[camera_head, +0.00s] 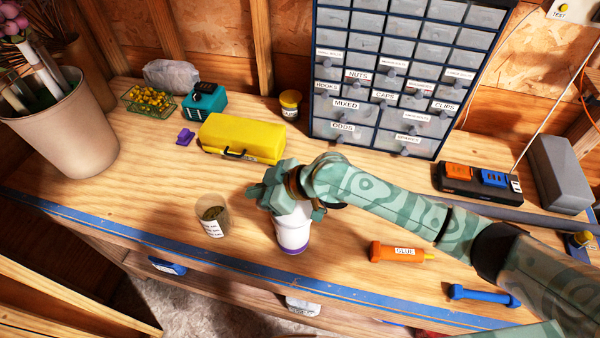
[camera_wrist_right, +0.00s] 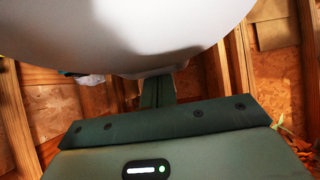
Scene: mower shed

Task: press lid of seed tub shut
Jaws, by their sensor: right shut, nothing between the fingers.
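A white round tub (camera_head: 292,226) with a purple band at its lower edge stands on the workbench near its front edge. My right gripper (camera_head: 284,196) is shut and empty, over the top of the tub and close against it. It hides the tub's top, so I cannot tell how the lid sits or if they touch. In the right wrist view a large white curved surface (camera_wrist_right: 130,25) fills the top, right by the gripper. A small clear cup (camera_head: 213,222) with greenish contents and a label stands just left of the tub. My left gripper is not in view.
A yellow toolbox (camera_head: 241,138) and a drawer cabinet (camera_head: 400,75) stand behind. An orange glue bottle (camera_head: 396,252) and a blue tool (camera_head: 484,295) lie to the right under my arm. A plant pot (camera_head: 66,130) stands at the left. The bench between pot and cup is clear.

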